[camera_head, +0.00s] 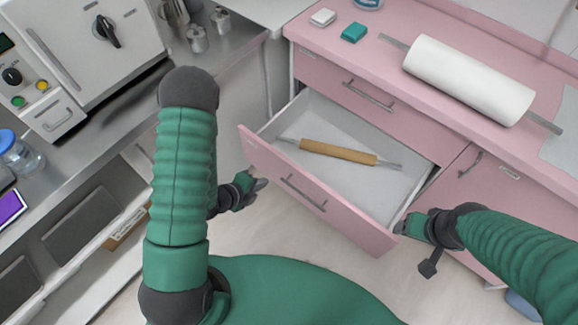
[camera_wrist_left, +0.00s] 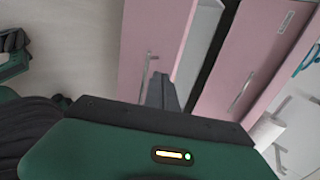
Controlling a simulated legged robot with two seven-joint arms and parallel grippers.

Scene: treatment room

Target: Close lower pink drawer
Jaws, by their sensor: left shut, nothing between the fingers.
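The lower pink drawer (camera_head: 318,203) stands pulled out of the pink cabinet, with a metal bar handle (camera_head: 303,193) on its front. A wooden rolling pin (camera_head: 338,152) lies inside it. My left gripper (camera_head: 258,184) is shut and empty, near the left end of the drawer front. In the left wrist view the shut fingers (camera_wrist_left: 160,90) point toward the pink drawer front (camera_wrist_left: 148,40); whether they touch it I cannot tell. My right gripper (camera_head: 402,227) is by the right end of the drawer front; its finger gap is not clear.
The closed upper drawer (camera_head: 350,85) is above the open one. A paper roll (camera_head: 468,80), a teal block (camera_head: 355,32) and a white block (camera_head: 322,17) are on the pink counter. A steel table with a white device (camera_head: 85,50) stands at left. Pale floor is clear before the drawer.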

